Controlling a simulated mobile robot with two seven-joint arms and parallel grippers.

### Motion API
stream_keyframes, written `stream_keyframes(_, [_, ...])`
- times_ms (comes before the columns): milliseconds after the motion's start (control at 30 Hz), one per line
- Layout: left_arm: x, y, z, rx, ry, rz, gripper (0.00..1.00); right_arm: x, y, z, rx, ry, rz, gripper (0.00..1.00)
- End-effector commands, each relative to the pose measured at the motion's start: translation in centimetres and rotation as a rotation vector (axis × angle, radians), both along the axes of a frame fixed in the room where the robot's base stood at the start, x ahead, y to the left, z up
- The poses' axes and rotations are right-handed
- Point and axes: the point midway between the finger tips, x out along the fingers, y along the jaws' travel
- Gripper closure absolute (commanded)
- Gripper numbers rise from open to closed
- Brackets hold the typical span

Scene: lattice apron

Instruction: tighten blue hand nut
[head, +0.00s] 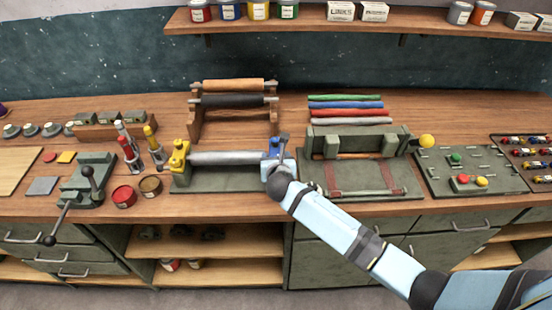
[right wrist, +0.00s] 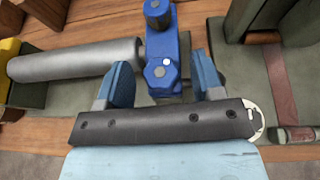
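A blue stand (head: 273,146) holds the right end of a grey roller (head: 225,158) on the bench; a yellow stand (head: 180,158) holds the left end. In the right wrist view, a blue hexagonal hand nut (right wrist: 157,73) with a white dot sits on the blue stand, and a second blue knob (right wrist: 157,12) shows farther up. My right gripper (right wrist: 163,80) is open, with one finger on each side of the near nut and visible gaps to it. In the head view my right gripper (head: 279,164) partly covers the blue stand. My left gripper is not in view.
A green press bed (head: 370,185) stands close on the right, with a board of coloured knobs (head: 455,185) beyond it. A rack with rollers (head: 235,101) stands behind. A shelf (head: 350,20) hangs above.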

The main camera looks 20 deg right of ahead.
Motion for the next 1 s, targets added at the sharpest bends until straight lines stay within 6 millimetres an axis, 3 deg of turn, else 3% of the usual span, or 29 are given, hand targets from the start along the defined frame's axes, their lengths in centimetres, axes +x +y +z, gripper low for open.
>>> stream_keyframes(33, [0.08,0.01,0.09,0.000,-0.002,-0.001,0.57,-0.01,-0.01,0.00,0.000,0.000,0.000,0.50])
stream_keyframes(200, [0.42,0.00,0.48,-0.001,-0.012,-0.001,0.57,-0.02,-0.02,0.01,0.000,0.000,0.000,0.88])
stream_keyframes(367, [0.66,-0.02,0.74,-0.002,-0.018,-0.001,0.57,0.02,0.11,-0.01,0.002,0.002,-0.025,0.88])
stream_keyframes(700, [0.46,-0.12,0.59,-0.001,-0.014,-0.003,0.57,0.09,0.31,0.02,0.000,0.001,-0.274,0.88])
stream_keyframes(967, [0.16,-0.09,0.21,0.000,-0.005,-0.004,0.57,0.08,0.25,0.05,0.000,-0.001,-0.281,0.88])
stream_keyframes(1000, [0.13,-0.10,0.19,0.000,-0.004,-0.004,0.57,0.08,0.26,0.05,0.000,-0.001,-0.281,0.62])
